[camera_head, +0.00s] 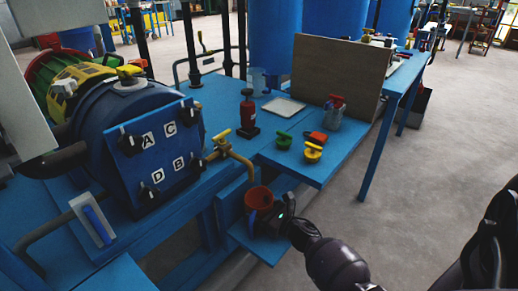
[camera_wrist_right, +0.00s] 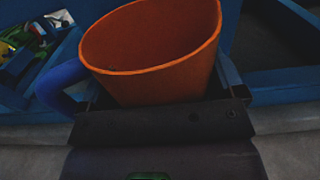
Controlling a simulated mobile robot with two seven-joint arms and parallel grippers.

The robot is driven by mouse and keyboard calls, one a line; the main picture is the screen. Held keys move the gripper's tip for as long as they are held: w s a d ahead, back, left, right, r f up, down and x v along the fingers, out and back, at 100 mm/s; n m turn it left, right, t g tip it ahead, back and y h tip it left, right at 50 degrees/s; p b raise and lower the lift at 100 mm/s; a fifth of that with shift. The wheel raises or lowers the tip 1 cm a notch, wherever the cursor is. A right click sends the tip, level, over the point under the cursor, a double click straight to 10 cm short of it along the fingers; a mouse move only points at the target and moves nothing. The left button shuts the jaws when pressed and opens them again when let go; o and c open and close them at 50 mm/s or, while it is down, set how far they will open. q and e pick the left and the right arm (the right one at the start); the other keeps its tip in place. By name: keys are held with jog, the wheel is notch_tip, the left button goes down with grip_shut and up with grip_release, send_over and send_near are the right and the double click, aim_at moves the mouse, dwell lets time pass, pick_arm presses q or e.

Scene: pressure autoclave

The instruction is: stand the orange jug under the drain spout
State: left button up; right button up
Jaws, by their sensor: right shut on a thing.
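The orange jug (camera_head: 259,198) is at the lower blue shelf, with its open mouth facing up. My right gripper (camera_head: 268,218) is shut on it from the near right side. In the right wrist view the jug (camera_wrist_right: 150,75) fills the space between the fingers, and a blue handle (camera_wrist_right: 62,88) sticks out to its left. The brass drain spout (camera_head: 250,172) bends down from the blue vessel, with its end close above the jug's mouth. I cannot tell whether the jug's base touches the shelf. My left gripper is not in view.
The lower shelf (camera_head: 262,250) shows bare in front of the jug. The vessel door (camera_head: 155,160) bears letters A to D. A yellow-handled valve (camera_head: 222,140) sits on the drain pipe.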

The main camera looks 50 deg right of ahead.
jog(key=shift+f, duration=0.15)
jog(key=o, duration=0.7)
jog(key=shift+r, duration=0.2)
jog(key=s, duration=1.2)
jog(key=shift+d, duration=0.45)
